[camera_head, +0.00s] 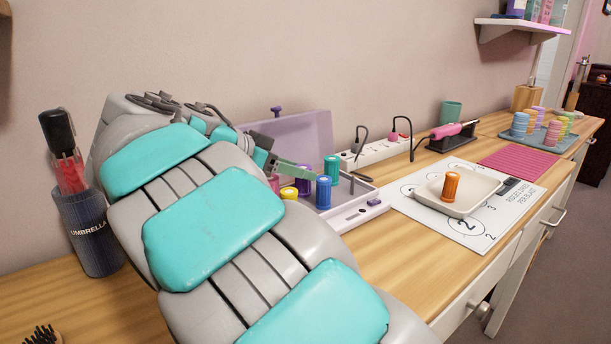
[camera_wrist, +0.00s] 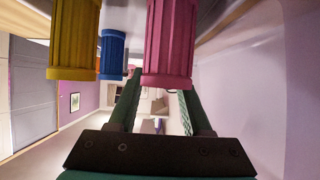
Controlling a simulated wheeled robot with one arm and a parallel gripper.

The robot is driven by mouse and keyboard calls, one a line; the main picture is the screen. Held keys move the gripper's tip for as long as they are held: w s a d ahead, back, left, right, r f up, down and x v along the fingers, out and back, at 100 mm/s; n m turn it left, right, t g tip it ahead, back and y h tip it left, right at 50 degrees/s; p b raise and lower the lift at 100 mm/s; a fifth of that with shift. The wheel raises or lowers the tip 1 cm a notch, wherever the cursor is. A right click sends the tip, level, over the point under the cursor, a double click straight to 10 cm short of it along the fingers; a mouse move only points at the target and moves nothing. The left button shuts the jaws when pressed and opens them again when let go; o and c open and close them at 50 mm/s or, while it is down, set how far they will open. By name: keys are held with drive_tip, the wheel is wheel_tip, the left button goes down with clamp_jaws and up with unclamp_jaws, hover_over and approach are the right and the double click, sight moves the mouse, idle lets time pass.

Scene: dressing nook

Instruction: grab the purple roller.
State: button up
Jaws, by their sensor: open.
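The purple roller (camera_head: 303,182) stands in the open lilac case (camera_head: 351,212), among other rollers. Its upper part is partly covered by my gripper (camera_head: 300,171) in the head view. My gripper reaches in over the case from the left, with its green fingers apart and nothing held. In the wrist view my gripper (camera_wrist: 158,84) has a pink roller (camera_wrist: 170,45) close in front of its fingers. A yellow roller (camera_wrist: 74,40) and a blue roller (camera_wrist: 112,55) show to the left there. I cannot make out the purple roller in the wrist view.
Blue (camera_head: 323,192), teal (camera_head: 331,170) and yellow (camera_head: 289,193) rollers crowd the case. The raised lid (camera_head: 305,135) stands behind. A white dish (camera_head: 480,198) with an orange roller (camera_head: 450,187) lies right, on a printed mat (camera_head: 408,203). A power strip (camera_head: 373,153) runs behind.

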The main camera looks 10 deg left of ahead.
sight(313, 189)
drive_tip(key=p+x, duration=0.1)
drive_tip(key=x, duration=0.4)
drive_tip(key=shift+w+r, duration=0.1)
drive_tip(key=shift+w, duration=0.05)
clamp_jaws()
